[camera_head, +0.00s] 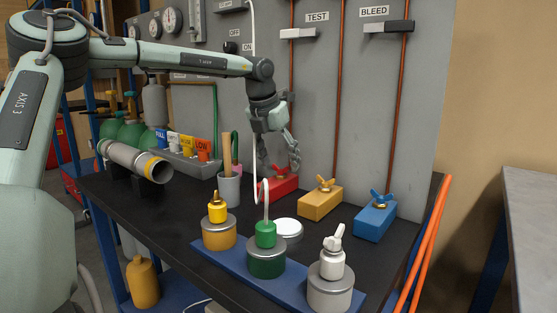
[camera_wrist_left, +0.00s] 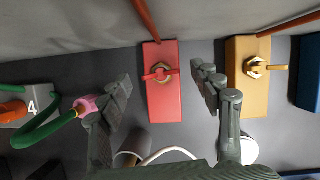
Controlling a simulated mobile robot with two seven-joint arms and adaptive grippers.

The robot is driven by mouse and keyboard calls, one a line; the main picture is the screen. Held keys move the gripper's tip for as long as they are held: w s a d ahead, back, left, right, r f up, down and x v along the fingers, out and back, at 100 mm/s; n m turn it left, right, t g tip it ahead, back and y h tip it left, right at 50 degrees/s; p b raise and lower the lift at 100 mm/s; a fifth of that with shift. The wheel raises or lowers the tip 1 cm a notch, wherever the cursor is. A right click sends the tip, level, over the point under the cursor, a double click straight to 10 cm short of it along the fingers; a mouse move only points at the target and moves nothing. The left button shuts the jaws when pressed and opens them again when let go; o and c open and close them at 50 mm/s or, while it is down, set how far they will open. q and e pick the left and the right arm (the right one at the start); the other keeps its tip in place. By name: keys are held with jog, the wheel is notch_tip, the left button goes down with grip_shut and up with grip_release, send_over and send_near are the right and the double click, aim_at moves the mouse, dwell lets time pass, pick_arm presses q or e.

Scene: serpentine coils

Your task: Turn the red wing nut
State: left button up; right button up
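The red wing nut (camera_wrist_left: 160,73) sits on a brass nut on top of a red block (camera_wrist_left: 164,105) in the left wrist view. Its wings lie roughly crosswise to the block. In the head view the red block (camera_head: 283,188) stands at the back of the black bench, at the foot of a copper pipe; the wing nut there is small and close to my fingers. My left gripper (camera_head: 279,158) is above the block, pointing down. In the left wrist view its fingers (camera_wrist_left: 164,80) are spread, one on each side of the wing nut, touching nothing visible. My right gripper is not in view.
A yellow block (camera_head: 320,203) and a blue block (camera_head: 375,222) with wing nuts stand to the right. A cup (camera_head: 229,188) with tools is to the left. Capped jars (camera_head: 266,262) stand in front, and a thin white tube rises near my gripper. The grey panel is behind.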

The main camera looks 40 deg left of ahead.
pick_arm(q)
jog(key=v, duration=1.2)
jog(key=shift+f, duration=0.1)
dwell(0.4)
